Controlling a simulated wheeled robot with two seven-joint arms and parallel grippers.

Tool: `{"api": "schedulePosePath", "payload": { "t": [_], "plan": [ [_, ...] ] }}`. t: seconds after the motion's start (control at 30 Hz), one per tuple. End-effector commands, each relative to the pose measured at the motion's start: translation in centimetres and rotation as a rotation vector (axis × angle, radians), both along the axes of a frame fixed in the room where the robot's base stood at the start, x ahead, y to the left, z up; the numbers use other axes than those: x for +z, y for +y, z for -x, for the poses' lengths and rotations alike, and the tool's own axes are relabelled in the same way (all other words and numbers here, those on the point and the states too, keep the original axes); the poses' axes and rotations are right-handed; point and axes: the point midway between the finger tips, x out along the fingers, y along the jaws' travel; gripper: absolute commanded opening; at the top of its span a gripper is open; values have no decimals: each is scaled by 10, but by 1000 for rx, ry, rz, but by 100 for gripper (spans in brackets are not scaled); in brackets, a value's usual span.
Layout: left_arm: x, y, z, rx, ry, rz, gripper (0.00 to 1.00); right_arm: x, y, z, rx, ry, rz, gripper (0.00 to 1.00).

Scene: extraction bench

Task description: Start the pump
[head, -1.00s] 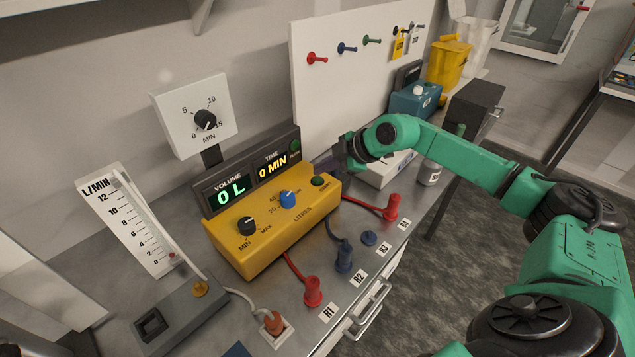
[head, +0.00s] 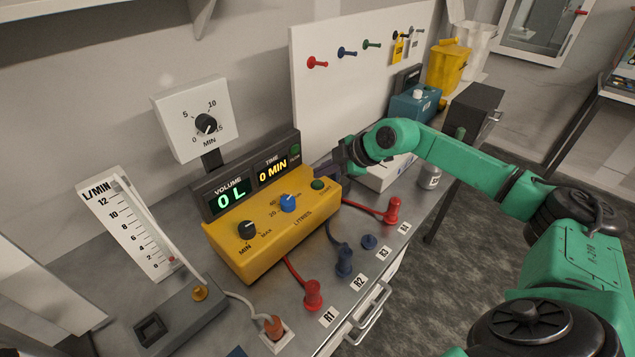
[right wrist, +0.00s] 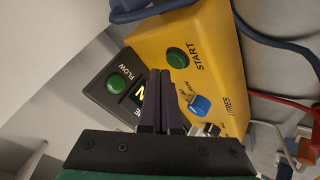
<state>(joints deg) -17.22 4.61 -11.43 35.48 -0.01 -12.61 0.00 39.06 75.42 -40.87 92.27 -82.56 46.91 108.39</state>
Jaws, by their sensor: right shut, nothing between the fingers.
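The yellow pump box (head: 262,238) stands on the bench with a black MIN–MAX knob (head: 246,230), a blue litres knob (head: 288,203) and a green START button (head: 317,184) on its top. Its dark display panel (head: 208,200) reads VOLUME 0 L and TIME 0 MIN. My right gripper (head: 326,170) is at the right end of the box, close to the START button. In the right wrist view its fingers (right wrist: 162,76) are shut and empty. There they point between the START button (right wrist: 177,58) and the green FLOW button (right wrist: 117,83), with the blue knob (right wrist: 199,105) beside them. My left gripper is out of view.
A flow meter (head: 135,225) and a grey switch box (head: 170,320) stand at the left. Red plugs (head: 313,294) and blue plugs (head: 344,262) with hoses line the bench front near labels R1 to R4.

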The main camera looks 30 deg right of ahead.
Motion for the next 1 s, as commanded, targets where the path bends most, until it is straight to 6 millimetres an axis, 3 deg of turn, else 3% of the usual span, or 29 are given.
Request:
{"api": "schedulePosePath", "payload": {
  "t": [1.0],
  "plan": [
    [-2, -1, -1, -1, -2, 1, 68, -8, 0, 0, 0, 0, 0, 0]
  ]
}}
